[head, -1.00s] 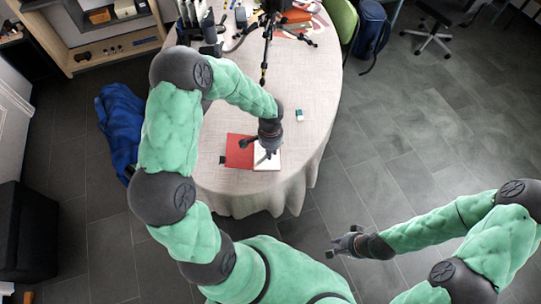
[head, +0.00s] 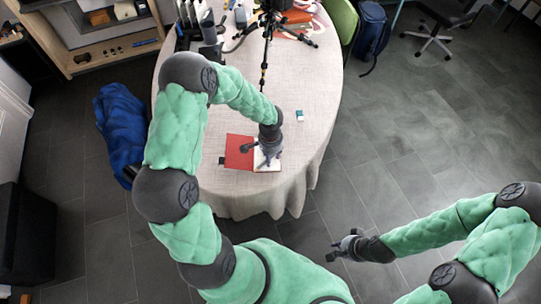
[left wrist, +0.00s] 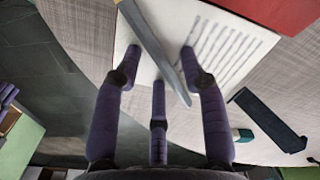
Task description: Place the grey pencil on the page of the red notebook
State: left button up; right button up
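The red notebook (head: 238,152) lies open near the table's front edge, with its red cover left of the white page (head: 272,167). In the left wrist view the lined page (left wrist: 225,50) and part of the red cover show. The grey pencil (left wrist: 157,48) lies slantwise across the page there, its lower end near the page's edge. My left gripper (head: 267,160) is just over the page. In its wrist view its fingers (left wrist: 159,65) are spread apart on both sides of the pencil. I cannot tell if the pencil fully touches the page. My right gripper (head: 340,246) is open and empty beyond the table.
A small white and teal eraser (head: 300,116) lies behind the notebook; it also shows in the left wrist view (left wrist: 242,135). A dark flat strip (left wrist: 268,120) lies beside the page. A black tripod (head: 265,50) stands farther back. The table's right side is clear.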

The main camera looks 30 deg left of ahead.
aim_at(271, 159)
pick_arm(q)
jog(key=shift+r+p, duration=0.35)
jog(key=shift+r, duration=0.15)
notch_tip(271, 159, up, 11)
jog(key=p, duration=0.3)
jog(key=s+d+f+n+h, duration=0.4)
jog(key=s+d+f+n, duration=0.1)
jog(key=s+d+f, duration=1)
notch_tip(271, 159, down, 3)
jog(key=shift+s+d+f+n, duration=0.1)
jog(key=shift+s+d+n, duration=0.25)
jog(key=shift+d, duration=0.4)
